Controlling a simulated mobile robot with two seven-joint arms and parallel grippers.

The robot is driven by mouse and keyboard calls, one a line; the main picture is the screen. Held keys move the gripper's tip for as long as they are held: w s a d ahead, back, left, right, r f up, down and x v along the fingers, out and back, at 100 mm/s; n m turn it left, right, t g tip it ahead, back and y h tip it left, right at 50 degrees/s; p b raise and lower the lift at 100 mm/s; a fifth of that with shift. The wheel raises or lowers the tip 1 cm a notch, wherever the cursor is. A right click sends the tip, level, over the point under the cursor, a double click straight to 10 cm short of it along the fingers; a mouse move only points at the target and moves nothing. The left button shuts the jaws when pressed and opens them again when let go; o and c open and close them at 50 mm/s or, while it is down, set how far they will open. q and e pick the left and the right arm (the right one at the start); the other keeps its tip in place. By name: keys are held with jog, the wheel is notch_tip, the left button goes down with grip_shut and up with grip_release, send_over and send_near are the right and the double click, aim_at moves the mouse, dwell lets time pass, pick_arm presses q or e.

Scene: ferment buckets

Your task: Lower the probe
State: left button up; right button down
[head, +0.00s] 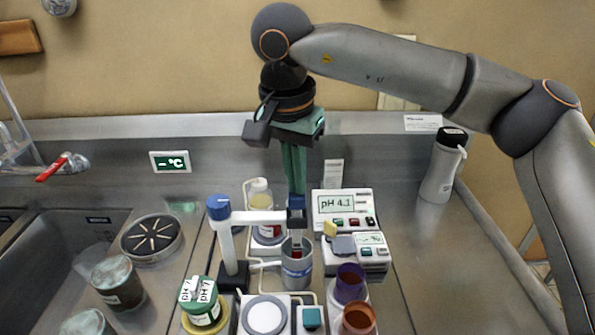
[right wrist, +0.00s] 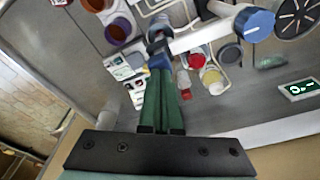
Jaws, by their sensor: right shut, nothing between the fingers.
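The probe (head: 296,238) hangs from the end of a white horizontal arm (head: 258,216) on a stand with a blue knob (head: 219,207). A blue cap (head: 296,202) tops the probe holder. The probe's lower part goes down toward the grey beaker (head: 297,272); whether its tip is inside is hard to tell. My right gripper (head: 296,192) points straight down with its green fingers shut and empty. Its fingertips are at the blue cap, touching or just above it. In the right wrist view the fingertips (right wrist: 160,74) also meet the blue cap (right wrist: 158,61). My left gripper is not in view.
A pH meter (head: 343,212) reading about 4.1 stands right of the probe. A green-lidded pH 7 jar (head: 200,298), a purple cup (head: 350,282) and a brown cup (head: 359,317) crowd the front. A sink (head: 55,265) lies left; the counter right is mostly clear, with a bottle (head: 443,167).

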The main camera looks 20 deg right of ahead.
jog(key=shift+f+b, duration=0.3)
jog(key=shift+f, duration=0.3)
jog(key=shift+r+p, duration=2.4)
jog(key=shift+r, duration=0.25)
jog(key=shift+f, duration=0.1)
